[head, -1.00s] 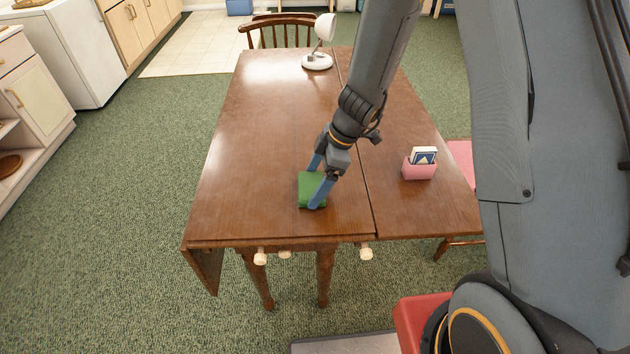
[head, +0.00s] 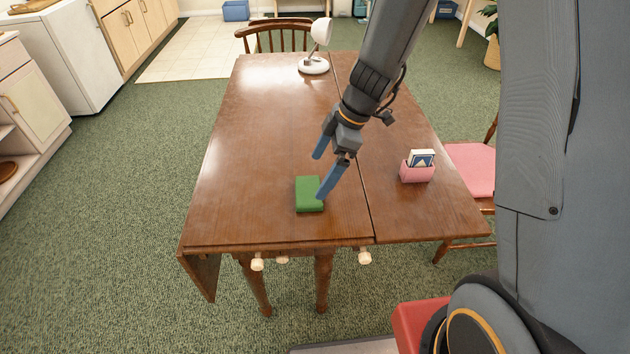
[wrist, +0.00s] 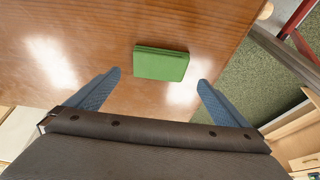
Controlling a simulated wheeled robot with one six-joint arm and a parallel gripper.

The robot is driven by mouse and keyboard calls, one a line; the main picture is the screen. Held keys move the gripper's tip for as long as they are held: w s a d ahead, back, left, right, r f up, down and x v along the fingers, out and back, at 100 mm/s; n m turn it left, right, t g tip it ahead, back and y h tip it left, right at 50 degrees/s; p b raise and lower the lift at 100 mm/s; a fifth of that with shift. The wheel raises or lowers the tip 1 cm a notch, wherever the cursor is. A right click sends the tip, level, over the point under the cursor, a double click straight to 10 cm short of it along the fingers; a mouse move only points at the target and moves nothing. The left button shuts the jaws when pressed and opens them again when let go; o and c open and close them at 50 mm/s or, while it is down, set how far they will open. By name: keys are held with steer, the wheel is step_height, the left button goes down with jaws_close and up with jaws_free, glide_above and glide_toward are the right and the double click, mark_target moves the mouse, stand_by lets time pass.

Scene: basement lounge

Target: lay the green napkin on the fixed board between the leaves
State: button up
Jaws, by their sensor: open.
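The green napkin (head: 309,194), a folded rectangle, lies flat on the fixed board (head: 262,150) of the brown wooden table, left of the long seam and near the front edge. In the wrist view the napkin (wrist: 161,64) lies just beyond the fingertips, between their lines, with bare wood around it. My gripper (head: 320,176) is open and empty, above and slightly behind the napkin. Its blue fingers (wrist: 159,79) are spread in the wrist view. The right leaf (head: 400,205) is raised level with the board; a leaf (head: 200,274) hangs down at the left.
A pink holder with cards (head: 416,173) stands on the right leaf. A white lamp (head: 314,64) stands at the table's far end. Chairs stand at the far end (head: 275,37) and right side (head: 470,170). The board's left and middle are clear.

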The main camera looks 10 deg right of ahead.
steer(key=v, duration=0.5)
steer(key=s+d+r+m+h, duration=0.1)
steer(key=s+d+m+h, duration=0.1)
steer(key=s+d+m, duration=0.3)
steer(key=s+d+r+m+h, duration=0.1)
steer(key=s+d+m, duration=0.3)
steer(key=s+m, duration=0.6)
steer(key=shift+d+r+m+h+b, duration=0.2)
steer(key=shift+d+m+h+b, duration=0.2)
steer(key=shift+m+h, duration=0.65)
steer(key=shift+m+y, duration=0.25)
